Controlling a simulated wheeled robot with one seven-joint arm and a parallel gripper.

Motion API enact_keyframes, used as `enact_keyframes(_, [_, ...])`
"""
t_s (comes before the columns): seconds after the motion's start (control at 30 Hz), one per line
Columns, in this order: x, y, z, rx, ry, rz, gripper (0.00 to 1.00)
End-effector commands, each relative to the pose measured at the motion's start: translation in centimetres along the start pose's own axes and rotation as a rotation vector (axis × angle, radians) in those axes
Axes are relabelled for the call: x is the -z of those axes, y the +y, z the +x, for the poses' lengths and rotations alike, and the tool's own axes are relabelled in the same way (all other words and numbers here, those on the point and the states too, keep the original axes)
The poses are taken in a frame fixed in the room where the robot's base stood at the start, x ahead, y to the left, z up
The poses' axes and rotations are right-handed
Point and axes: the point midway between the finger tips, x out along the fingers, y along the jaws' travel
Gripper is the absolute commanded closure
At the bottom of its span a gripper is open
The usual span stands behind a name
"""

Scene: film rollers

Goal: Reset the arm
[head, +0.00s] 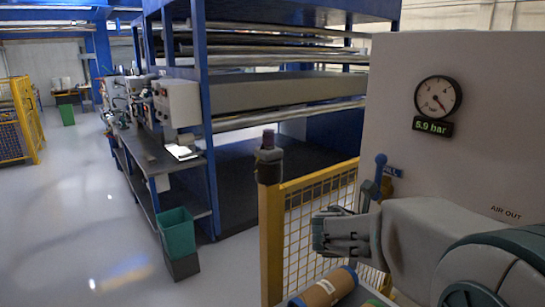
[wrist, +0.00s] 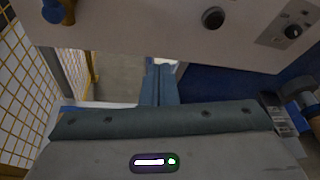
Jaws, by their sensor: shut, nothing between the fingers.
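My gripper (head: 320,232) is at the lower middle right of the head view, with my arm reaching in from the right. It is in front of the yellow mesh fence and left of the pale panel (head: 480,110). In the wrist view, the two grey-blue fingers of my gripper (wrist: 160,72) lie together, shut and empty. A blue-handled valve (head: 380,172) sits at the panel's left edge, just above and right of my gripper. Its blue knob also shows at the top left of the wrist view (wrist: 54,11).
A brown roller (head: 326,288) lies below my gripper. A yellow post (head: 270,235) with a dark cap stands left of it, joined to the mesh fence (head: 310,205). The panel carries a round gauge (head: 438,96). Open floor (head: 80,220) lies at the far left.

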Motion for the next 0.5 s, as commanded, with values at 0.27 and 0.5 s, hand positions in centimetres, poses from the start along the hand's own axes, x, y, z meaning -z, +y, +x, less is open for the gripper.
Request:
enact_keyframes(0.27, [8.3, -5.3, -3.3, 0.102, 0.435, 0.783, 1.00])
enact_keyframes(0.5, [14.0, -6.7, -8.8, 0.326, 0.779, 1.446, 1.00])
